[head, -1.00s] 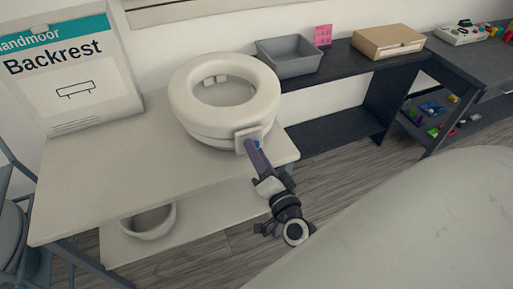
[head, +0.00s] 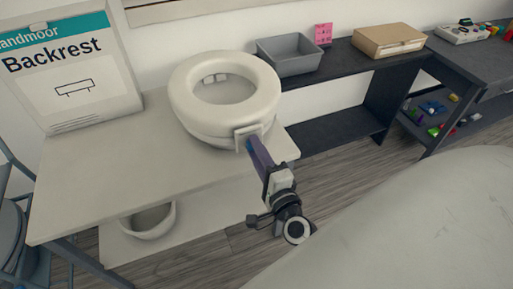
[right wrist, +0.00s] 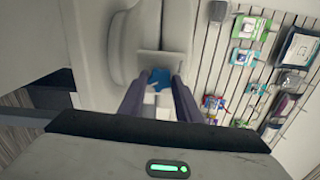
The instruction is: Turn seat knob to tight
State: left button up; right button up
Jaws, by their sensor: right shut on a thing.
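A white ring-shaped raised seat (head: 184,104) lies on the light table. A pale bracket (head: 243,133) is on its front right side; the bracket also shows in the right wrist view (right wrist: 163,63). A small blue knob (right wrist: 160,79) sits just below the bracket in the right wrist view. My right gripper (head: 251,147) reaches up to the bracket, its purple-grey fingers shut on the blue knob. In the right wrist view the right gripper (right wrist: 159,88) has one finger on each side of the knob. The knob's marking is too small to read. My left gripper is not in view.
A white box labelled Backrest (head: 75,75) stands at the table's left. A grey bin (head: 290,56) and a cardboard box (head: 388,41) sit on the dark shelf behind. A white bowl (head: 150,221) is under the table (head: 100,180). A large pale surface (head: 430,230) fills the lower right.

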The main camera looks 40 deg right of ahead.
dwell(0.4)
jog(key=o, duration=1.1)
jog(key=shift+c, duration=0.2)
jog(key=b+v, duration=0.1)
jog(key=v, duration=0.9)
jog(key=shift+s+b, duration=0.15)
jog(key=shift+b, duration=0.15)
jog(key=shift+a, duration=0.1)
